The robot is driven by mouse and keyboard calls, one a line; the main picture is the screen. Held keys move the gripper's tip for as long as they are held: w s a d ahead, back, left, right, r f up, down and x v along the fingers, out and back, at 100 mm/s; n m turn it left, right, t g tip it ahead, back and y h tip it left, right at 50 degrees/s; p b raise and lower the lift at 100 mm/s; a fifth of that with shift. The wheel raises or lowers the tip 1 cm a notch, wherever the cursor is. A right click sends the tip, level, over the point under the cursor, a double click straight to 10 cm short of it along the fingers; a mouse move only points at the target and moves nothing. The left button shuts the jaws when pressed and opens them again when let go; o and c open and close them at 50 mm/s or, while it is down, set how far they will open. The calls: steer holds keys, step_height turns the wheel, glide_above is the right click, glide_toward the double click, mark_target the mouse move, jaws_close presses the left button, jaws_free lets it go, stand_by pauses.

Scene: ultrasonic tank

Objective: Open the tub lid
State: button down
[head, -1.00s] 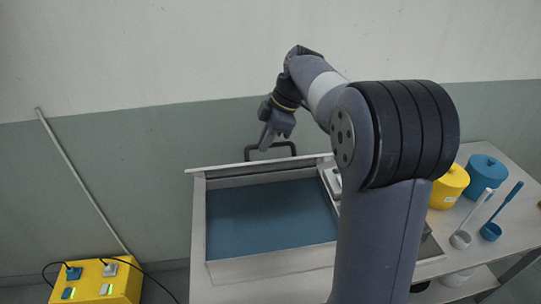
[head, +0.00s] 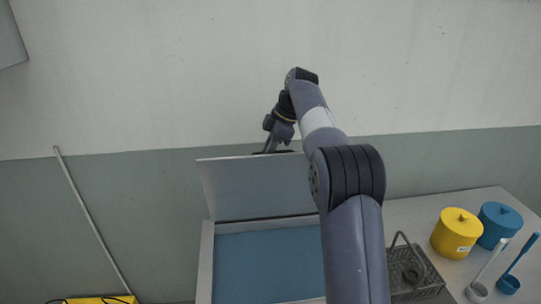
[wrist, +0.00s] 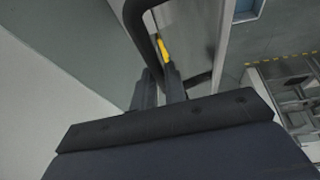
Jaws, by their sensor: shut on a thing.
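The tub lid (head: 250,188) stands raised at the back of the tub, its pale broad face toward the head camera. The tub (head: 206,262) below it is uncovered and shows a blue inside. My gripper (head: 270,148) is at the lid's top edge, at the dark handle (head: 284,152). In the wrist view, the black handle (wrist: 137,28) passes between the fingers of my gripper (wrist: 161,82), which are shut on it. My arm covers the tub's right side in the head view.
A grey wire basket (head: 421,283) sits right of the tub. The wall is close behind the lid. A yellow box (head: 95,300) shows at bottom left.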

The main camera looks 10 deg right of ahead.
steer(key=shift+w+d+f, duration=0.1)
steer(key=shift+w+f, duration=0.4)
steer(key=shift+w, duration=0.4)
steer(key=c, duration=1.9)
jaws_free()
steer(key=o, duration=0.3)
steer(key=shift+w, duration=0.35)
steer(key=shift+o, duration=0.7)
steer(key=shift+s+r, duration=0.15)
steer(key=shift+s, duration=0.05)
steer(key=shift+w, duration=0.1)
steer(key=s+d+r, duration=0.2)
steer(key=d, duration=1.1)
steer(key=shift+r, duration=0.4)
